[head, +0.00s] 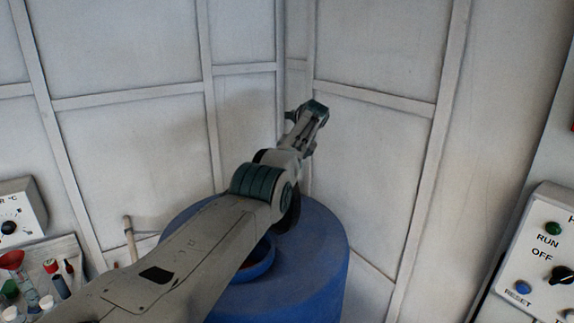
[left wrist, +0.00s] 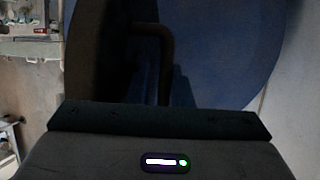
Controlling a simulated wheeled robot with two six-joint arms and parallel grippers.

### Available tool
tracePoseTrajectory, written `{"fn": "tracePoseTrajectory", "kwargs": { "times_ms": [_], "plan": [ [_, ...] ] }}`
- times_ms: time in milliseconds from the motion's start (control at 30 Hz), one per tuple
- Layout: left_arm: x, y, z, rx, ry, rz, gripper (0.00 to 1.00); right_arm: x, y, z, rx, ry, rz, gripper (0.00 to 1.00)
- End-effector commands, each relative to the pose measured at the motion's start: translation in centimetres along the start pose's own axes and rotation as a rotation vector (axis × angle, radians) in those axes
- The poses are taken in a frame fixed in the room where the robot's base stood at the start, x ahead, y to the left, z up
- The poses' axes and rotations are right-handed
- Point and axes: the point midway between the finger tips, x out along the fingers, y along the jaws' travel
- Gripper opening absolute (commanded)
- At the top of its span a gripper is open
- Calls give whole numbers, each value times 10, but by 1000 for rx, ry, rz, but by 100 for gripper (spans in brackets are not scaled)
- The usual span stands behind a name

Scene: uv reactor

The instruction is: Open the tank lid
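A blue tank (head: 325,245) stands in the corner, partly covered by my left arm. A raised round blue rim (head: 262,268) on its top surrounds a dark reddish area, half hidden by the arm. My left gripper (head: 314,108) is beyond and above the tank, near the wall corner. Its fingers are too small to read there. In the left wrist view, a large dark blue round surface (left wrist: 235,45) has a bent dark bar (left wrist: 167,55) in front of it. I cannot tell whether the gripper touches it. My right gripper is out of view.
Pale panelled walls close in behind the tank. A control box (head: 545,255) with buttons and a knob is at the right. A dial box (head: 18,215) and a rack of small bottles and tubes (head: 50,280) are at the left.

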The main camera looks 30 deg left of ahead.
Motion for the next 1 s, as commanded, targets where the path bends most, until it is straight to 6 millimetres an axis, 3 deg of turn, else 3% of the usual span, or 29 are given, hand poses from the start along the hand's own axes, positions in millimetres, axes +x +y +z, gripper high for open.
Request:
{"fn": "tracePoseTrajectory", "kwargs": {
  "times_ms": [233,500,700,1000],
  "plan": [
    [-15,1,1,-2,-1,-2,19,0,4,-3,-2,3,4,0],
    [-67,6,2,-9,1,1,19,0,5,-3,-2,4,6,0],
    [-94,10,1,-13,3,5,19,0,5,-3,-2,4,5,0],
    [-103,12,0,-14,5,8,19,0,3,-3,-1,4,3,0]
  ]
}}
